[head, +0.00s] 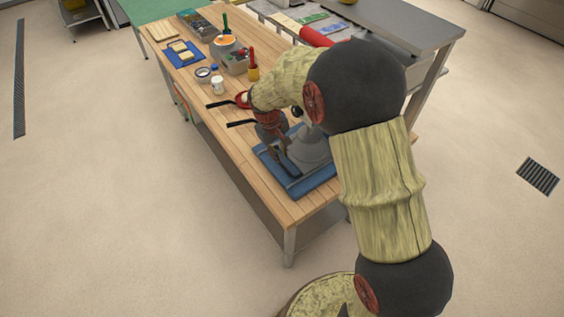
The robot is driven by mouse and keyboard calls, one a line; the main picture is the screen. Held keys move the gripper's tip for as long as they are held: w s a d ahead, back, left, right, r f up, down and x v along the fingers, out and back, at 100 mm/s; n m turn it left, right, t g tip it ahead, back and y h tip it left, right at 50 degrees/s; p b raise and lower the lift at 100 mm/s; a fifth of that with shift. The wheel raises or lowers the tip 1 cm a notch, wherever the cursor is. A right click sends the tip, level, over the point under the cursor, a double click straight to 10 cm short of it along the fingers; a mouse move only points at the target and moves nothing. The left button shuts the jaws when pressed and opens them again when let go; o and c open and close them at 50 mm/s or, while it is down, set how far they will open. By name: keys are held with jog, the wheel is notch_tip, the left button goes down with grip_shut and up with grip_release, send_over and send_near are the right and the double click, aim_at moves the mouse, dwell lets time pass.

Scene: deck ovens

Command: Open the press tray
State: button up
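A grey press-like machine (311,150) stands on a blue mat (302,190) at the near end of the wooden table. It is the likely press; its tray cannot be told apart. My arm comes in from the right and covers part of the machine. My gripper (284,160) points down at the machine's left side, over the mat. Its fingers are dark and small here, so I cannot tell whether they are open or touch anything. Two black handles (219,104) (241,123) stick out to the left, beside my wrist.
On the wooden table (210,127) behind the machine stand a white cup (217,87), a yellow holder (253,73), a grey bin (234,65) and a blue board (184,54). A grey counter (410,22) is behind at right.

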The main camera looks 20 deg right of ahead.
aim_at(283, 165)
jog(key=shift+w+d+f+b, duration=0.1)
jog(key=shift+d+f+b, duration=0.15)
jog(key=shift+f, duration=1.1)
jog(key=shift+w+d+f+b, duration=0.15)
jog(key=shift+d+f, duration=0.1)
jog(key=shift+f, duration=1.1)
jog(key=shift+s, duration=0.1)
jog(key=shift+c, duration=1.4)
grip_shut()
